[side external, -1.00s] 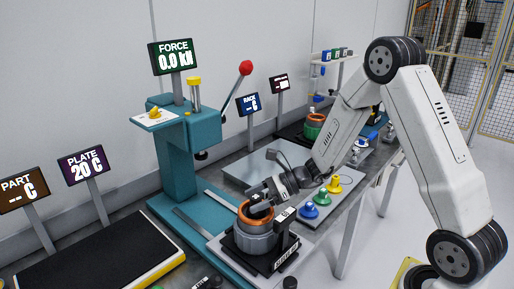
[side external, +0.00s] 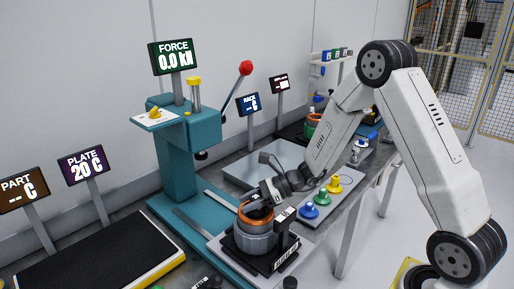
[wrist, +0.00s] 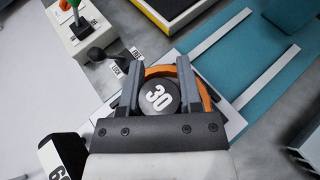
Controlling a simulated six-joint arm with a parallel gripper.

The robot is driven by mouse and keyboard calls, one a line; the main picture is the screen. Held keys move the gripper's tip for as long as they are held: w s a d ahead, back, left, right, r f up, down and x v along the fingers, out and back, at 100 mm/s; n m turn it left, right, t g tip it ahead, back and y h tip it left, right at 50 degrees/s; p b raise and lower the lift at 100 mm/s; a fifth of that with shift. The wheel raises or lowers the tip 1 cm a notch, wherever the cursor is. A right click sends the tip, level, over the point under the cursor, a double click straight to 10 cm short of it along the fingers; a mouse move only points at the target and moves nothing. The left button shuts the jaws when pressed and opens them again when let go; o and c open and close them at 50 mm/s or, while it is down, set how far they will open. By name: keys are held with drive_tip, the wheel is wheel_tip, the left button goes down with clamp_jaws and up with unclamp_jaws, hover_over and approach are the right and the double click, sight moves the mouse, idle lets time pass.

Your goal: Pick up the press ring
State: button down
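My gripper (side external: 262,199) is low over the grey stator housing (side external: 257,243), with its fingers at the housing's open top. An orange ring (side external: 254,224) lines that top and also shows around the fingers in the wrist view (wrist: 207,97). In the wrist view, a dark round disc marked 30 (wrist: 158,97) sits between the two apart fingers of my gripper (wrist: 157,72). I cannot tell whether the fingers touch the disc. No part is labelled as the press ring, and I cannot tell if this disc is it. The inside of the housing is mostly hidden.
The teal press (side external: 178,165) with a red-knobbed lever stands behind the housing. Blue (side external: 309,211), green (side external: 322,197) and yellow (side external: 334,184) knobbed parts stand to the right. A black plate with a yellow edge (side external: 90,250) lies at left. A bare grey plate (side external: 262,165) lies behind.

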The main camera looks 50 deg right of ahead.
drive_tip(key=shift+r, duration=0.15)
idle(0.3)
drive_tip(key=shift+r, duration=0.75)
drive_tip(key=s+r, duration=1.1)
drive_tip(key=s, duration=0.3)
drive_tip(key=shift+d, duration=0.15)
drive_tip(key=shift+r, duration=0.1)
